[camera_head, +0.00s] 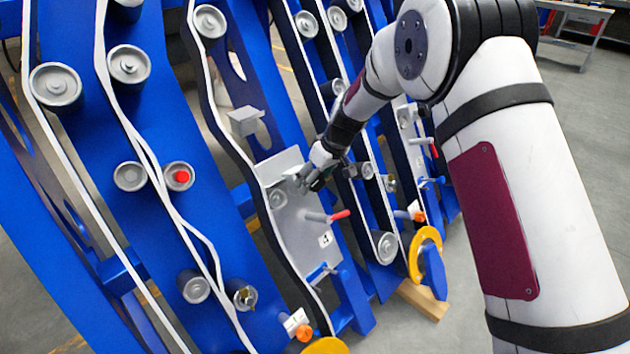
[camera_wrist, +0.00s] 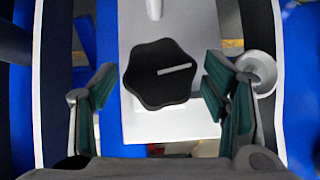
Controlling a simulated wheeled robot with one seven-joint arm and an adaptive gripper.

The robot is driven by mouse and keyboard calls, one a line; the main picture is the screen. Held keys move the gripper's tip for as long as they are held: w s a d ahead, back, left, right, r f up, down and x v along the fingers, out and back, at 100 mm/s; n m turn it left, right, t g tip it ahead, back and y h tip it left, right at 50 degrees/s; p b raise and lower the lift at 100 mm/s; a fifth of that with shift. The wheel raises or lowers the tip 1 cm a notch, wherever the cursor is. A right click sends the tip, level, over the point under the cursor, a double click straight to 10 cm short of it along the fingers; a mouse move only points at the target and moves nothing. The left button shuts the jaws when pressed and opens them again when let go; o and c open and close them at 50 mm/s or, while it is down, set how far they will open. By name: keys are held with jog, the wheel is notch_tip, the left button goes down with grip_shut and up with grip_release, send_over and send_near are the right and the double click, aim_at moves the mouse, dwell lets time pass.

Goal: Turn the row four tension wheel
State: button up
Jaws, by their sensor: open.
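The tension wheel is a black lobed knob (camera_wrist: 150,88) with a pale line across its face, in the middle of the wrist view. It sits in front of a light grey plate (camera_wrist: 135,30). My gripper (camera_head: 303,182) is open, with one green-padded finger to the left of the knob and one to the right, and gaps show on both sides. In the head view my gripper is at the upper part of the grey plate (camera_head: 298,238), which carries a small label that looks like a 4. There the knob is mostly hidden by my gripper.
A red-tipped lever (camera_head: 338,215) sticks out of the plate below my gripper. A blue-handled lever (camera_head: 318,274) is lower down. A belt with a dark edge (camera_head: 262,212) runs along the plate's left side. Blue panels with rollers (camera_head: 130,64) stand to the left.

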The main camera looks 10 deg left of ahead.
jog(key=shift+w+a+f, duration=0.1)
jog(key=shift+a+f, duration=0.05)
jog(key=shift+f, duration=0.15)
jog(key=c, duration=1.2)
jog(key=shift+o, duration=0.2)
jog(key=m+g+y+b, duration=0.1)
jog(key=m+b, duration=0.1)
jog(key=shift+w+d+f+m+g+y, duration=0.1)
jog(key=shift+d+m+g+y, duration=0.1)
jog(key=shift+m+g+y, duration=0.2)
jog(key=m+y, duration=0.1)
jog(key=m, duration=0.1)
jog(key=m+g+y+b, duration=0.1)
jog(key=m+y, duration=0.1)
jog(key=shift+m+g+y+b, duration=0.3)
jog(key=shift+m, duration=0.1)
